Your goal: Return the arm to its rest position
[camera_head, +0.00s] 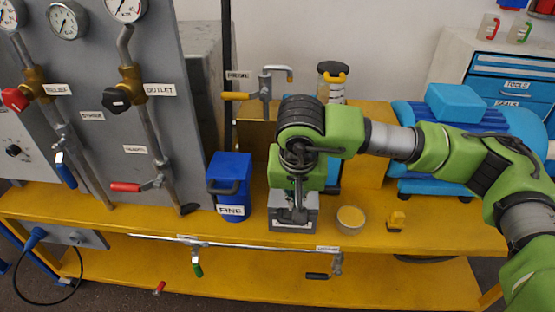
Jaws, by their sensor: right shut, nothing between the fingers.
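My right arm is green with grey joints and comes in from the right edge. Its gripper (297,205) points down over a small grey block-like box (306,222) on the yellow bench (450,236). The gripper is shut with nothing visible between its fingers. Whether the fingertips touch the grey box cannot be told, as the wrist partly hides it. My left gripper is not in view.
A blue container labelled FINE (229,186) stands left of the gripper. A yellow-filled dish (350,219) and a small yellow item (396,221) sit to its right. A blue vessel (420,187) lies behind the arm. A valve panel (95,120) rises at left.

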